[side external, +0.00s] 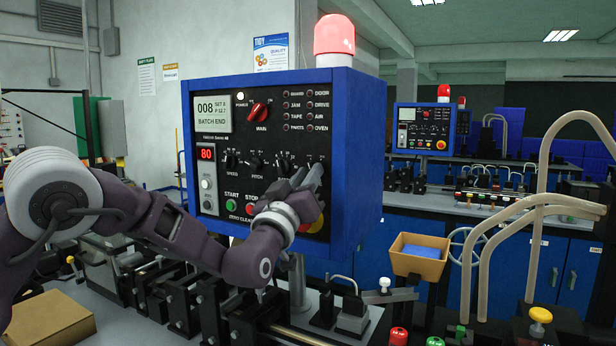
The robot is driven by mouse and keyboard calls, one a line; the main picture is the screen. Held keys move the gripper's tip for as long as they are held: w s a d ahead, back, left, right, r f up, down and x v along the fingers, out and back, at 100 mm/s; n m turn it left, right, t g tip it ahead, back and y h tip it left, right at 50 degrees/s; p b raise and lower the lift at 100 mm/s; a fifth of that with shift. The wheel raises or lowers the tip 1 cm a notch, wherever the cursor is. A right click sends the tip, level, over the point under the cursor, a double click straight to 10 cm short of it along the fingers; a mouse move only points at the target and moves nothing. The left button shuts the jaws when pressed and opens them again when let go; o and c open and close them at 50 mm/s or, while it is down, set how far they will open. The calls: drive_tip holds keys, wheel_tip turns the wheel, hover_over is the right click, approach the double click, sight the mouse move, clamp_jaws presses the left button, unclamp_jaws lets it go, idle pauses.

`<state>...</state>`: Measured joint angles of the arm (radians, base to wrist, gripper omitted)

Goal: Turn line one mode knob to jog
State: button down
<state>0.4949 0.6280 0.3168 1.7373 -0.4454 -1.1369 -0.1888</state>
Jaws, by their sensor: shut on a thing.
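The near blue control box (356,150) has a black front panel with a row of small black knobs. The speed knob (231,160), the pitch knob (256,163) and a third knob (283,165) show, with pointers. My gripper (308,178) is up against the lower right of the panel, just right of the third knob. Its fingers are shut on a knob there, which they hide. I cannot read that knob's label or its setting.
The red main switch (258,111) is above the knobs. The green start button (231,201) and red stop button (252,208) are left of my gripper; a yellow-ringed red button (317,222) is just below it. Machinery crowds the bench below. A second blue box (424,129) stands behind.

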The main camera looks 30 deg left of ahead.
drive_tip(key=m+h, duration=0.1)
drive_tip(key=m, duration=0.1)
drive_tip(key=m+h, duration=0.1)
drive_tip(key=m, duration=0.1)
drive_tip(key=m+h, duration=0.1)
drive_tip(key=m, duration=0.1)
drive_tip(key=shift+a+r+m+t+h, duration=0.25)
drive_tip(key=shift+r+m+t+h, duration=0.05)
drive_tip(key=shift+m, duration=0.1)
drive_tip(key=shift+a+m+g+h, duration=0.15)
drive_tip(key=shift+m+h, duration=0.4)
drive_tip(key=shift+m, duration=0.65)
drive_tip(key=shift+d+m+g+h, duration=0.15)
drive_tip(key=shift+m+h, duration=0.45)
drive_tip(key=shift+m, duration=0.6)
drive_tip(key=shift+a+m+g+h, duration=0.2)
drive_tip(key=shift+m+h, duration=0.35)
drive_tip(key=shift+m, duration=0.65)
drive_tip(key=c, duration=1.5)
unclamp_jaws()
drive_tip(key=shift+f, duration=0.1)
drive_tip(key=shift+d+f, duration=0.2)
drive_tip(key=v, duration=0.7)
drive_tip(key=shift+a+r, duration=0.2)
drive_tip(key=shift+r, duration=0.05)
drive_tip(key=shift+a, duration=0.1)
